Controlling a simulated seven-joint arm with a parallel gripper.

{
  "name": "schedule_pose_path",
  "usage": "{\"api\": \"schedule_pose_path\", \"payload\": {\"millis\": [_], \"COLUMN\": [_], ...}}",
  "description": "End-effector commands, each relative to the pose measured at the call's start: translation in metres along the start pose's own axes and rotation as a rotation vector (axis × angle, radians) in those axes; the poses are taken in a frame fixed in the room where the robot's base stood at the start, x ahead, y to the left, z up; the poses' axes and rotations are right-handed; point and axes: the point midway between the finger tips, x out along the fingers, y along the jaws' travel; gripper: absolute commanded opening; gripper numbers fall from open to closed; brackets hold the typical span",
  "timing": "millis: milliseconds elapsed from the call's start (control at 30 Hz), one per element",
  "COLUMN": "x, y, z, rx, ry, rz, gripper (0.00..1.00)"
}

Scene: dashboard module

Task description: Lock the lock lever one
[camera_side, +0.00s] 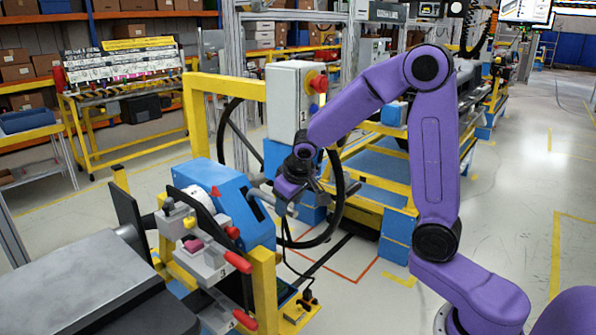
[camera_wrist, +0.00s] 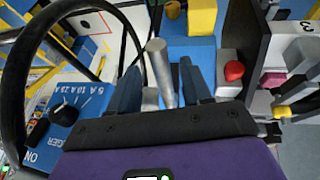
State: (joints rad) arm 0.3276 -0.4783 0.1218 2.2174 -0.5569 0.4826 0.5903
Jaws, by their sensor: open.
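A grey metal lever bar (camera_wrist: 161,72) stands between the two dark fingers of my gripper (camera_wrist: 157,84) in the wrist view. The fingers are open, one on each side of the bar; I cannot tell whether either touches it. In the side view my gripper (camera_side: 286,192) is at the right side of the blue module housing (camera_side: 222,186), by the grey bar. Red-handled levers (camera_side: 237,262) stick out at the front of the module. No readable label shows which one is lever one. The lower end of the bar is hidden by my gripper in the wrist view.
A grey control box (camera_side: 290,98) with a red knob stands behind on a yellow frame (camera_side: 193,110). A thick black cable (camera_side: 341,180) loops close to my gripper. A blue dial panel (camera_wrist: 70,112) lies left in the wrist view. Open floor lies right of my arm.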

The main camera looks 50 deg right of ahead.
Motion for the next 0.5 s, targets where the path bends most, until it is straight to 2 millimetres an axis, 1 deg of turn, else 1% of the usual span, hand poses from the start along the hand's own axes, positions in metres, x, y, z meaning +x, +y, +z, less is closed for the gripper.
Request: {"api": "schedule_pose_path", "payload": {"millis": [33,267,500], "x": [-0.011,-0.052,-0.099], "y": [0.000,0.000,0.000], "z": [-0.002,-0.002,-0.002], "rx": [0.001,0.000,0.001], "ry": [0.008,0.007,0.007], "rz": [0.000,-0.002,-0.001], "gripper": [0.48,0.48,0.48]}}
